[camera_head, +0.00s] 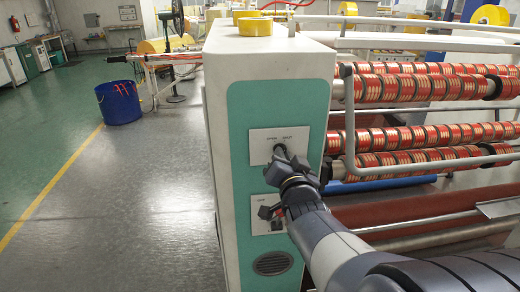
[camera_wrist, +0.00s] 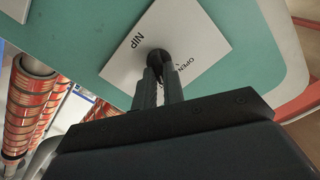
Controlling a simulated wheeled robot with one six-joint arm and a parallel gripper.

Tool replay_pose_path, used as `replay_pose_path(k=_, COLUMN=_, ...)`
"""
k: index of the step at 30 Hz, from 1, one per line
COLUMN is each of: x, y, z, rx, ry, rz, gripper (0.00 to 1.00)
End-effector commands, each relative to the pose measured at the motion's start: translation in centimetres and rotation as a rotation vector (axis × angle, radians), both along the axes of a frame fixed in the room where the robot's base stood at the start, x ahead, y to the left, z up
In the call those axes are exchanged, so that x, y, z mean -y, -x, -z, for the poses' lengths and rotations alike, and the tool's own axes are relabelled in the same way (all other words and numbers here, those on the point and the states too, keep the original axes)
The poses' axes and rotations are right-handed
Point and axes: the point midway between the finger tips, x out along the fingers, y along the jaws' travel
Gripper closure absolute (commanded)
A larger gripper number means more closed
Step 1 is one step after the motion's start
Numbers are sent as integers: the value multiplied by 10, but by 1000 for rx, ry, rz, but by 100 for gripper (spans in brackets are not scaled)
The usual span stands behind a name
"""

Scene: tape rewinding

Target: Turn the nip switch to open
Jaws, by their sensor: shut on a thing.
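The nip switch is a small dark knob (camera_wrist: 158,57) on a white plate marked "NIP" and "OPEN" (camera_wrist: 195,25) in the wrist view. In the head view the plate (camera_head: 262,136) is the upper one on the teal machine front. My gripper (camera_wrist: 158,78) is shut on the knob, with its two fingers either side of it. In the head view my gripper (camera_head: 281,158) reaches the plate from below right. The fingers and knob hide part of the plate lettering, so I cannot tell the switch's exact setting.
Red tape rolls (camera_head: 440,87) on bars run right of the cabinet. A blue bin (camera_head: 119,103) stands at the far left. The grey floor on the left is open.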

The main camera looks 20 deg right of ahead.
Motion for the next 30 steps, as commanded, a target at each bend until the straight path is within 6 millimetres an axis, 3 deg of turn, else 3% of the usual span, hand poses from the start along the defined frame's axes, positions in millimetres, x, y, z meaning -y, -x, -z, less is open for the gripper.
replay_pose_path(k=14, x=-1, y=0, z=4, rx=-30, ry=115, rz=1, gripper=100)
replay_pose_path(k=30, x=-2, y=-1, z=4, rx=-165, ry=581, rz=1, gripper=100)
